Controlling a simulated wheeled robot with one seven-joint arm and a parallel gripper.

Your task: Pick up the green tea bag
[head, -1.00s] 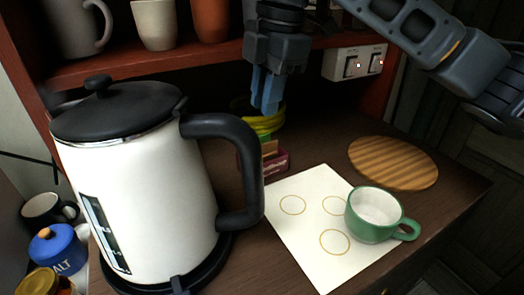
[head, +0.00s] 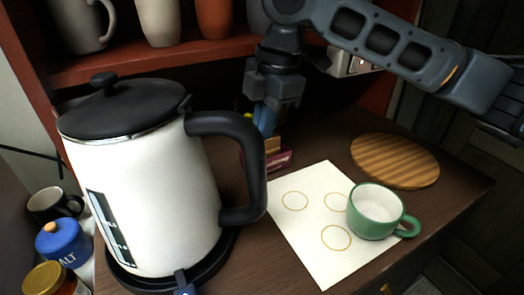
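I cannot clearly make out the green tea bag. A small maroon box (head: 281,161) with pale lettering stands behind the kettle handle, and a tan piece (head: 273,144) sticks up from it. My gripper (head: 266,130) points down with its blue fingers right over or just behind this box. The fingers look close together, but their tips are partly hidden, so I cannot tell whether they hold anything. A bit of yellow-green (head: 247,118) shows just left of the fingers.
A large white kettle (head: 145,205) with a black handle stands close on the left. A white sheet with rings (head: 310,250), a green cup (head: 375,212) and a round wooden board (head: 395,161) lie to the right. A red shelf (head: 110,68) with cups runs behind.

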